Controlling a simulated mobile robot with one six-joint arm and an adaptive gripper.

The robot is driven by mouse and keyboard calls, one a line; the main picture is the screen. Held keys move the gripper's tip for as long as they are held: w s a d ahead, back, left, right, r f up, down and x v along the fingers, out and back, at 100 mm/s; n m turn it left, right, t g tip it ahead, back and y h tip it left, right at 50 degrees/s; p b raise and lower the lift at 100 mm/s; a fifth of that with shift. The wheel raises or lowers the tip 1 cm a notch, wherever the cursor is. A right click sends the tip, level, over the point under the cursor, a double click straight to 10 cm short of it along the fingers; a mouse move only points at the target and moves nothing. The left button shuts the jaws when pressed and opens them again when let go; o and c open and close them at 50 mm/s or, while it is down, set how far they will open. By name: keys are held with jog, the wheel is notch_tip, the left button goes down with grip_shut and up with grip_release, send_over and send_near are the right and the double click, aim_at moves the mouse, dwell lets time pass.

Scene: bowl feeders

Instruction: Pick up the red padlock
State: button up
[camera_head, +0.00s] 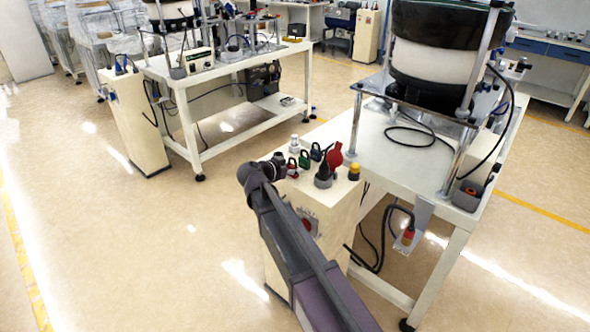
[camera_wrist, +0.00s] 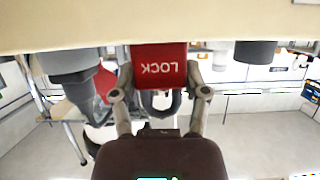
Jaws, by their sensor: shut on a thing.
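The red padlock (camera_wrist: 160,66) has white "LOCK" lettering, which reads upside down in the wrist view. My gripper (camera_wrist: 161,80) has one finger on each side of it and is shut on its body. The dark shackle shows just below the body in that view. In the head view the red padlock (camera_head: 292,169) is a small red patch beside my gripper (camera_head: 281,163) at the near left part of the beige cabinet top. My gripper partly hides it there. I cannot tell whether it rests on the cabinet top or is just clear of it.
A green padlock (camera_head: 304,160) and a dark blue padlock (camera_head: 316,152) stand close behind on the beige cabinet (camera_head: 330,215). A red handle (camera_head: 335,155), a black-topped knob (camera_head: 323,174) and a yellow-topped button (camera_head: 354,171) are to the right. Open floor (camera_head: 150,250) lies left.

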jog(key=shift+r, duration=0.2)
notch_tip(320, 180, up, 4)
jog(key=p, duration=0.4)
jog(key=shift+f, duration=0.2)
jog(key=s+a, duration=0.3)
jog(key=s, duration=0.4)
jog(key=s+a+r, duration=0.1)
jog(key=s+a, duration=0.3)
jog(key=s, duration=0.3)
jog(key=shift+s+p, duration=0.2)
jog(key=shift+p, duration=0.25)
jog(key=shift+a, duration=0.1)
